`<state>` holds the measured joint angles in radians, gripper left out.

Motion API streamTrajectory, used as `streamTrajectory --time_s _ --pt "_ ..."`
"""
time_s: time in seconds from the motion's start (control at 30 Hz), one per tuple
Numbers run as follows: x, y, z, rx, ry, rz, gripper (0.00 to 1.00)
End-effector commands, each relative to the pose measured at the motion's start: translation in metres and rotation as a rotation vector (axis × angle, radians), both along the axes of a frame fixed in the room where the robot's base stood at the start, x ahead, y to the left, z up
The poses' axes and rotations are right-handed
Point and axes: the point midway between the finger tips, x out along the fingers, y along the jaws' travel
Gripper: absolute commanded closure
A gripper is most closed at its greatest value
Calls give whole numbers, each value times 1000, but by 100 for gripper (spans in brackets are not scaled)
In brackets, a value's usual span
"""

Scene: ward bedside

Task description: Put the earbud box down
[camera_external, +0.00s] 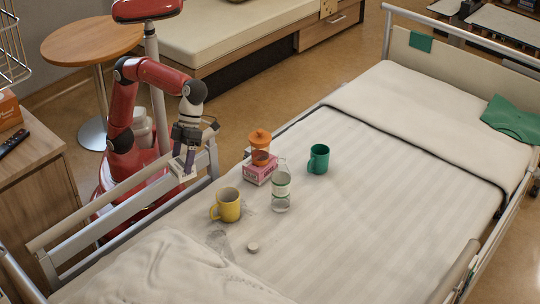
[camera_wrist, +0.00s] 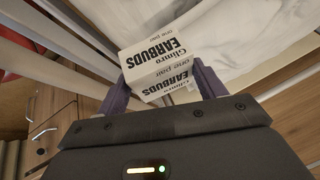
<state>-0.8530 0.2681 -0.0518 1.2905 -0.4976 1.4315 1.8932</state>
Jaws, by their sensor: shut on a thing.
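The earbud box (camera_wrist: 152,58) is white with black "EARBUDS" lettering. In the wrist view it sits between the two purple fingers of my gripper (camera_wrist: 161,74), which is shut on it. In the external view my gripper (camera_external: 185,157) points down at the bed's left side rail, and the small pale box (camera_external: 181,170) shows at its fingertips. The box appears held up by the rail. I cannot tell its exact height or whether it touches the rail.
The side rail (camera_external: 130,195) stands alongside. A wooden cabinet (camera_external: 35,180) is left.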

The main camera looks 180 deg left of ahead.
Motion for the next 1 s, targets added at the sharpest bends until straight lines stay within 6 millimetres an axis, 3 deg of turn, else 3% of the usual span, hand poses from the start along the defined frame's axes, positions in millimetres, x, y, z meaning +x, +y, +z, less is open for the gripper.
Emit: streamTrajectory --time_s 0.1,0.27,0.7,0.83,1.0 --pt "-11 -26 2 2 0 -120 54" --pt "-17 -38 -4 0 3 -183 54" --pt "-18 -38 -116 -1 5 -184 54" --pt "-17 -38 -140 -1 4 -184 54" --pt "-17 -38 -152 0 3 -184 54"
